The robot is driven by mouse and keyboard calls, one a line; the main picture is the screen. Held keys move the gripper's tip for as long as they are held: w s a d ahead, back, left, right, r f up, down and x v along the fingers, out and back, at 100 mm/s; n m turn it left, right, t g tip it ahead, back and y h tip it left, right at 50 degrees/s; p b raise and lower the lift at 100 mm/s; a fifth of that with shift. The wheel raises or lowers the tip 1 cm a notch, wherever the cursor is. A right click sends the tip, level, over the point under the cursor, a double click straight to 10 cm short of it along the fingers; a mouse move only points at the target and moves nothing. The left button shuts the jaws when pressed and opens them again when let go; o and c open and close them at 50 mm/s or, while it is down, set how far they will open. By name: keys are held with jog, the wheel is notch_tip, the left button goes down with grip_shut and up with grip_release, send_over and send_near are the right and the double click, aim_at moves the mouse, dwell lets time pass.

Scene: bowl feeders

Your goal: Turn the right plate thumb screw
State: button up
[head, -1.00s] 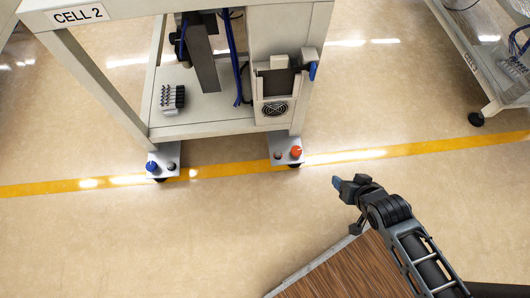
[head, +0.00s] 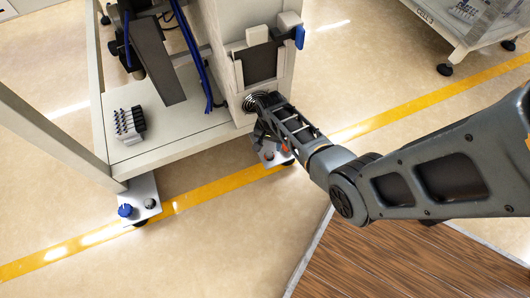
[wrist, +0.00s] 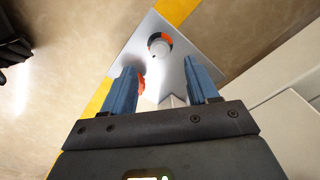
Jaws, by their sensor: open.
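The right plate (head: 280,162) is a pale metal plate at the foot of the stand's right leg. It fills the upper middle of the wrist view (wrist: 196,68). An orange knob (wrist: 141,84), apparently the thumb screw, shows partly behind the left finger; a sliver of it shows in the head view (head: 285,149). A round grey part (wrist: 158,46) with an orange and dark ring sits on the plate beyond the fingertips. My gripper (wrist: 157,76) is open, with blue fingers and nothing held. It is above the plate; contact with the knob cannot be told.
The stand's lower shelf (head: 178,128) and grey box (head: 270,25) rise close beside my gripper. The left plate (head: 140,191) carries a blue knob (head: 125,210) and a small dark one. A wooden-topped surface (head: 345,265) lies lower right. Floor in front is clear.

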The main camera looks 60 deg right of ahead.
aim_at(269, 154)
notch_tip(269, 154, down, 6)
jog(key=b, duration=0.3)
jog(key=shift+f, duration=0.2)
jog(key=shift+c, duration=0.3)
jog(key=c, duration=1)
